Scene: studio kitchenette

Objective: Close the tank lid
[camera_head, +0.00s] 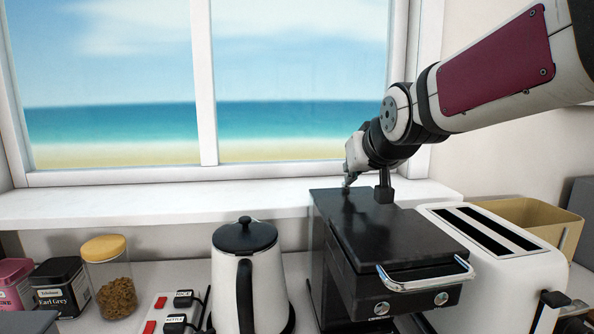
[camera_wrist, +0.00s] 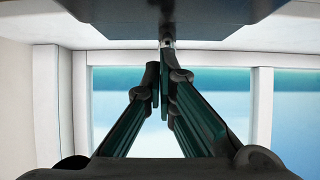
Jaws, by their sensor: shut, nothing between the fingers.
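A black appliance (camera_head: 400,240) with a flat dark top and a chrome front handle (camera_head: 425,280) stands between the kettle and the toaster. I cannot make out a separate tank lid or tell its angle. My gripper (camera_head: 347,186) is at the appliance's back edge, by the window sill, just above or touching the top. A short dark upright piece (camera_head: 384,188) stands beside it; I cannot tell what it belongs to. In the wrist view my gripper (camera_wrist: 164,78) is shut and empty, its fingertips near a dark body (camera_wrist: 110,18) across the top.
A white kettle (camera_head: 250,285) stands close on the left, a white toaster (camera_head: 505,275) close on the right. A tan bin (camera_head: 540,220) is behind the toaster. A cookie jar (camera_head: 112,280), tins (camera_head: 62,285) and a power strip (camera_head: 165,312) are farther left. The window sill (camera_head: 150,200) runs behind.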

